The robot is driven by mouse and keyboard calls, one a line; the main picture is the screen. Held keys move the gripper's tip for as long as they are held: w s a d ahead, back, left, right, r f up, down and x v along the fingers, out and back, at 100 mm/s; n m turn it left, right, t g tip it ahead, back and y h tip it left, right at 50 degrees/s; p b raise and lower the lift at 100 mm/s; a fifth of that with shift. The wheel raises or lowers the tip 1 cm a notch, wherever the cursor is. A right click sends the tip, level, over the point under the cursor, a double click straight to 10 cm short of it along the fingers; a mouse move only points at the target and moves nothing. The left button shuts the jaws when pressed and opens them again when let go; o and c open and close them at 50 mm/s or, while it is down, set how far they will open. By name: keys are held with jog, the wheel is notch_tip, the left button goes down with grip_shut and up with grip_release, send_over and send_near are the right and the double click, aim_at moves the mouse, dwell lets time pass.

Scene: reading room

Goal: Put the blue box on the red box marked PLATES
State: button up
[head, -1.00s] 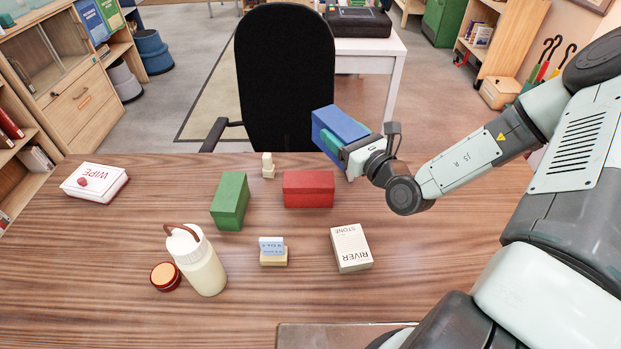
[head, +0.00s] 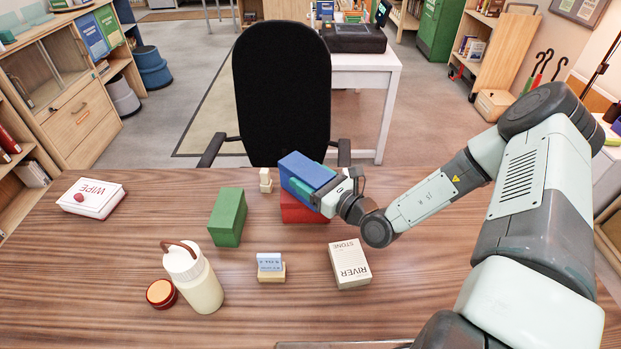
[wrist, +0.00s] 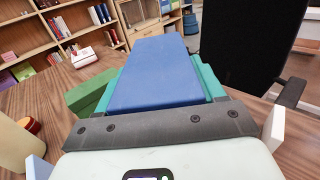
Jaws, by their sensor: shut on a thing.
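The blue box (head: 306,168) is held in my gripper (head: 308,186), whose teal fingers close on its sides. In the wrist view the blue box (wrist: 158,75) reaches straight out between the fingers. The red box (head: 297,210) is on the table, partly hidden behind the blue box and my gripper. In the head view the blue box overlaps the red box's upper part. I cannot tell whether the two touch. No PLATES marking is readable on the red box.
A green box (head: 228,218) stands left of the red box. A small cream piece (head: 265,180) is close by. Nearer are a RIVER STONE box (head: 349,264), a small card holder (head: 270,268), a cream bottle (head: 193,277) and a round jar (head: 161,293). A WIPE box (head: 91,199) lies far left.

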jog(key=shift+f, duration=0.15)
jog(key=o, duration=1.4)
jog(key=shift+d, duration=0.1)
jog(key=v, duration=1.2)
